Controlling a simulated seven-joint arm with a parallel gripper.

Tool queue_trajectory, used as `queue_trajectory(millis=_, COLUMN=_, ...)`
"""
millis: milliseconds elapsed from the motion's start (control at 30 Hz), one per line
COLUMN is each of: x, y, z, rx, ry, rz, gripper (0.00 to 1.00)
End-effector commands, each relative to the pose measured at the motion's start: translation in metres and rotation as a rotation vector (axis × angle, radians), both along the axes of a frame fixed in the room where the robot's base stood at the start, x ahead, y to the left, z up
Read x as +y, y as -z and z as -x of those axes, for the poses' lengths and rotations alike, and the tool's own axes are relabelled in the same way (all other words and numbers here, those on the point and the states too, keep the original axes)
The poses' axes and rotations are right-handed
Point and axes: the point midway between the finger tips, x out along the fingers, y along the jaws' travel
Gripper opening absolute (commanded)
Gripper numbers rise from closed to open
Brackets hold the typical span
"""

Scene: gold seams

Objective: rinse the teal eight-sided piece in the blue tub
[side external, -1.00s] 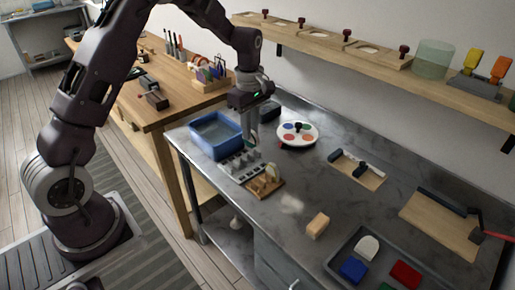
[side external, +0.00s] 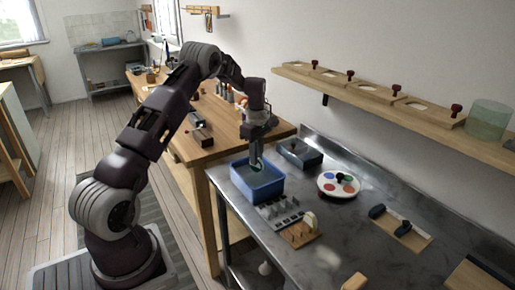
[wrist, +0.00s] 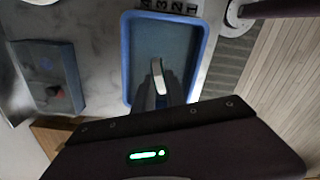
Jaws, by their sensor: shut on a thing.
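The blue tub (side external: 263,190) stands at the left end of the metal counter with grey-blue water inside. Its blue rim (wrist: 126,60) frames the middle of the wrist view. My gripper (side external: 256,160) is over the tub, pointing down, shut on a thin piece. In the wrist view the piece (wrist: 157,76) shows edge-on between the fingertips as a pale strip. Its teal colour shows only faintly in the side view, and its eight sides cannot be made out. I cannot tell whether it touches the water.
A dark open box (side external: 299,153) stands behind the tub. A round white palette (side external: 327,190) lies to the right.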

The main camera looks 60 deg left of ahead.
Motion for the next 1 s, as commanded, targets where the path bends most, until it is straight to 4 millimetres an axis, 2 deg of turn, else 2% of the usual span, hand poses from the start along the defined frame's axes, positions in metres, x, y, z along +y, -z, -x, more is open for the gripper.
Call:
queue_trajectory(millis=300, x=-0.001, y=0.042, z=0.000, rx=0.002, ry=-0.001, rz=0.002, gripper=0.00)
queue_trajectory(millis=500, x=0.000, y=0.058, z=0.000, rx=0.002, ry=-0.001, rz=0.001, gripper=0.00)
queue_trajectory(millis=1000, x=-0.001, y=0.062, z=0.000, rx=0.000, ry=0.000, rz=0.000, gripper=0.00)
